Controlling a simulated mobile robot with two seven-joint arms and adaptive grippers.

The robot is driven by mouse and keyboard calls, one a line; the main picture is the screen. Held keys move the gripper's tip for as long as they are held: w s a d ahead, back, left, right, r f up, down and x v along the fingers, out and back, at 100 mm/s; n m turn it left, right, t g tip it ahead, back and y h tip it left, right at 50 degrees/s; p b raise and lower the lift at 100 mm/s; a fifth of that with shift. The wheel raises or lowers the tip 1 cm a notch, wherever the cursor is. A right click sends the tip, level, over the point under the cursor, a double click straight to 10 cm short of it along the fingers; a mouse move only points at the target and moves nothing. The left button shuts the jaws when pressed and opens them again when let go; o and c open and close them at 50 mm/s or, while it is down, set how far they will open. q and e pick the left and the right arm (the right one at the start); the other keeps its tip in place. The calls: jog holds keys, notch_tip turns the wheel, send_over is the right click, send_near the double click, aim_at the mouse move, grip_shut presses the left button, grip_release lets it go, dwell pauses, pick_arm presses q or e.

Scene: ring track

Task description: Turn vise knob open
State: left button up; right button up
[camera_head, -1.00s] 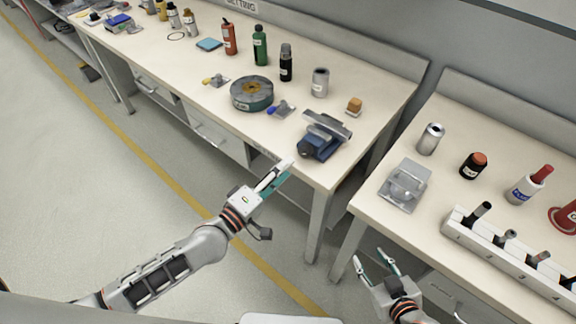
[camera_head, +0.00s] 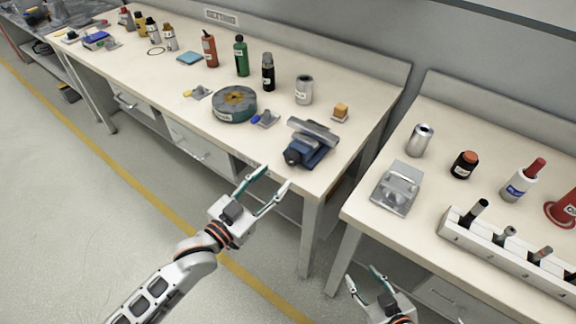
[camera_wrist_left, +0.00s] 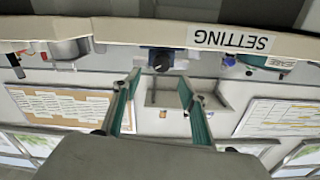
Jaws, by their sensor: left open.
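A blue vise (camera_head: 311,148) with grey metal jaws stands at the front right corner of the left workbench. Its dark round knob (camera_head: 291,158) faces the bench's front edge. In the left wrist view the knob (camera_wrist_left: 161,62) shows beyond and between the fingers, with a gap to them. My left gripper (camera_head: 277,178) is open and empty, in front of the bench edge, just short of the vise and apart from it. My right gripper (camera_head: 361,276) is open and empty, low in front of the right workbench.
A round grey-green part (camera_head: 235,104) and a small blue-handled item (camera_head: 265,119) lie left of the vise. Several bottles stand behind. A clear block (camera_head: 396,188) and a white rack (camera_head: 510,248) sit on the right bench. A gap separates the benches.

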aim_at(290, 161)
pick_arm(q)
jog(key=shift+m, duration=0.3)
jog(key=x, duration=0.8)
jog(key=shift+a, duration=0.1)
jog(key=c, duration=1.1)
